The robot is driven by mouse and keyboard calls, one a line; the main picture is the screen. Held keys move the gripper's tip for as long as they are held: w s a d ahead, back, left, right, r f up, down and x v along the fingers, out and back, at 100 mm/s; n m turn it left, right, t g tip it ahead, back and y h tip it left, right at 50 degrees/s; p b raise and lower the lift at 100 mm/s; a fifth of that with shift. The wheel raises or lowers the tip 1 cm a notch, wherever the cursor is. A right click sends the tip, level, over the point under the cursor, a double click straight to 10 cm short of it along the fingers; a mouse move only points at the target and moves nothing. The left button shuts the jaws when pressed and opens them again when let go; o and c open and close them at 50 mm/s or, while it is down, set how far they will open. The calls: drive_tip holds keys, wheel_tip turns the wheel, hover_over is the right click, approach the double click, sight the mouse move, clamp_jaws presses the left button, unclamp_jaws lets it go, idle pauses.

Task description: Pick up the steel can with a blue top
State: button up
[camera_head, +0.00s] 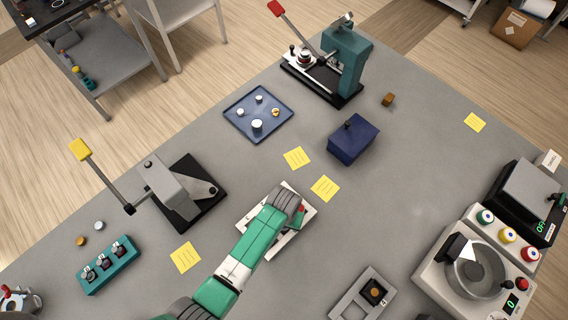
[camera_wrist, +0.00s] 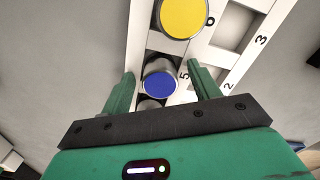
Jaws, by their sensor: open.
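The steel can with a blue top (camera_wrist: 160,84) stands in a white numbered rack (camera_wrist: 228,32) in the wrist view, near the digit 5. My gripper (camera_wrist: 163,80) is open, with one finger on each side of this can in the picture. Whether the fingers are level with the can or above it, I cannot tell. A can with a yellow top (camera_wrist: 184,17) stands just beyond it. A grey round top (camera_wrist: 150,105) shows partly on the near side. In the head view my arm covers most of the white rack (camera_head: 306,203) and hides the cans and gripper.
A blue tray (camera_head: 262,132) with small parts and a dark blue box (camera_head: 352,142) lie behind the rack. A lever press (camera_head: 178,190) stands at left, another press (camera_head: 345,65) at the back. A grey tray (camera_head: 350,306) lies at front right.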

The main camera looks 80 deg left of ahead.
drive_tip(key=c, duration=1.2)
